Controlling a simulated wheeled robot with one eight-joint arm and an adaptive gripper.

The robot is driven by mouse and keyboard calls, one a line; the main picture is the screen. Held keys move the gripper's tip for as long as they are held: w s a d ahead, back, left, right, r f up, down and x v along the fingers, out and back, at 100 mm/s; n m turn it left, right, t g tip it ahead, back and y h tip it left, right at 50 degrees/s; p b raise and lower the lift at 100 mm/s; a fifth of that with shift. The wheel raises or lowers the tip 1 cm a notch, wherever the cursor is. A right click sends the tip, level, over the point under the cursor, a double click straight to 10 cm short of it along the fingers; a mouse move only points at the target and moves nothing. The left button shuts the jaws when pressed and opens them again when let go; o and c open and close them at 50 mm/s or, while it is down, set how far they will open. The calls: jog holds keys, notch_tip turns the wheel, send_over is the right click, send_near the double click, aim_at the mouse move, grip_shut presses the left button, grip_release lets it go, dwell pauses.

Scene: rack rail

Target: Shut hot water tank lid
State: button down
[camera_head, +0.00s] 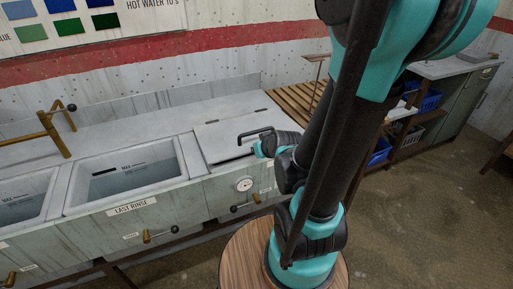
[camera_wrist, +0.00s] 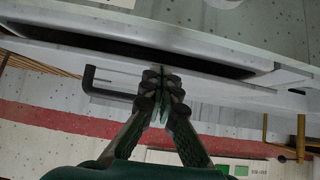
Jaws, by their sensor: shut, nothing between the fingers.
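The hot water tank (camera_head: 235,188) is the right-hand section of the grey counter, with a round dial on its front. Its grey lid (camera_head: 228,130), hinged at the back, carries a black bar handle (camera_head: 252,133). In the wrist view, which looks upside down, a dark gap shows between the tank rim (camera_wrist: 60,42) and the lid (camera_wrist: 225,88), so the lid stands slightly raised. The handle (camera_wrist: 92,80) is left of my gripper (camera_wrist: 163,76). My gripper is shut and empty, its fingertips at the lid's front edge; I cannot tell whether they touch. In the head view my wrist partly hides the lid's right side.
Left of the tank is an open basin (camera_head: 125,172) labelled last rinse, with a brass tap (camera_head: 52,130) farther left. A slatted wooden rack (camera_head: 295,97) stands right of the tank. Floor is open at right.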

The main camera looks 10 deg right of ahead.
jog(key=shift+f, duration=0.25)
dwell(0.7)
